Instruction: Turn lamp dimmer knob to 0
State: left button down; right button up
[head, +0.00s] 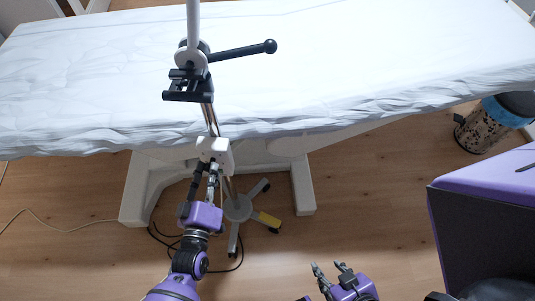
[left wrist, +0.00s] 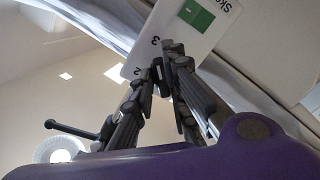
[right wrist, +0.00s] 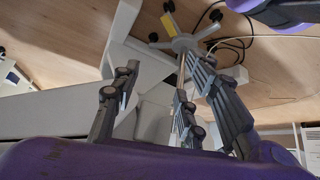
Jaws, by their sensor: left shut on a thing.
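The lamp's dimmer box (head: 215,148) is a white block on the metal pole in front of the couch. In the left wrist view the box (left wrist: 170,30) shows a green label and the printed numbers 2 and 3. My left gripper (head: 213,168) reaches up to the underside of this box. Its fingertips (left wrist: 160,70) are closed together on the small dark dimmer knob, which they mostly hide. The knob's exact setting cannot be read. My right gripper (head: 329,270) is low over the floor, open and empty, away from the lamp. Its fingers (right wrist: 155,95) are spread apart in the right wrist view.
The couch (head: 340,60) with a white sheet spans the back. A black clamp with a ball-ended handle (head: 245,50) sits higher on the pole. The wheeled pole base (head: 238,210) and cables stand below. A purple-topped unit (head: 490,180) and a patterned bin (head: 480,130) are right.

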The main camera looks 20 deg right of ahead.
jog(key=shift+w, duration=0.15)
dwell(0.3)
pick_arm(q)
jog(key=c, duration=1.7)
grip_release()
jog(key=shift+c, duration=0.2)
jog(key=v, duration=1.2)
pick_arm(e)
jog(key=shift+w+a+r+t, duration=0.1)
jog(key=shift+w+a+t, duration=0.05)
jog(key=shift+w, duration=0.5)
jog(key=shift+w+a+r+t, duration=0.1)
jog(key=shift+w+t, duration=0.05)
jog(key=shift+w, duration=0.45)
jog(key=shift+s, duration=0.25)
